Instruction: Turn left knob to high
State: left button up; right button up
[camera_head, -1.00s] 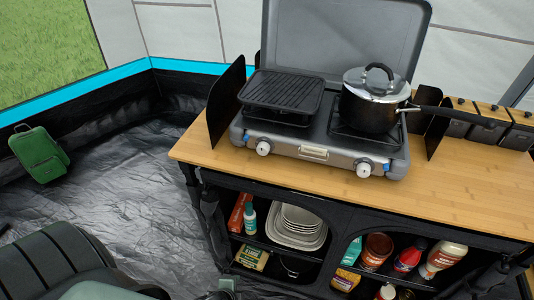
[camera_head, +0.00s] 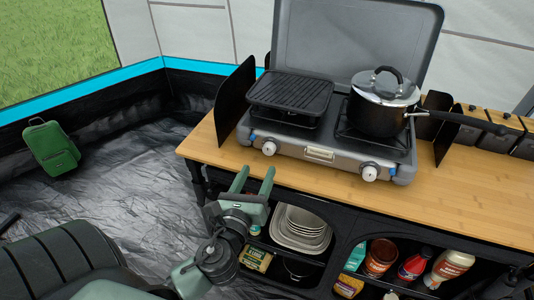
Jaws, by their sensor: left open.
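The left knob (camera_head: 269,148) is a small white knob on the front panel of the grey camping stove (camera_head: 318,155). The right knob (camera_head: 370,172) sits on the same panel. Both are too small for me to read their settings. My left gripper (camera_head: 252,180) is open and empty, its green fingers pointing up at the table's front edge. It appears below and slightly left of the left knob, apart from it. My right gripper is not in view.
A black grill plate (camera_head: 290,93) covers the left burner. A lidded pot (camera_head: 381,103) stands on the right burner, its handle reaching right. The wooden table (camera_head: 450,195) is clear in front of the stove. Shelves below hold plates (camera_head: 300,225) and bottles (camera_head: 412,266).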

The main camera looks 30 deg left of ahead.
aim_at(268, 152)
pick_arm(q)
jog(key=shift+w+r+m, duration=0.25)
jog(key=shift+w+m, duration=0.05)
jog(key=shift+m, duration=0.1)
jog(key=p+x, duration=0.1)
jog(key=x, duration=0.6)
jog(key=shift+w, duration=0.1)
jog(key=shift+f, duration=0.1)
grip_shut()
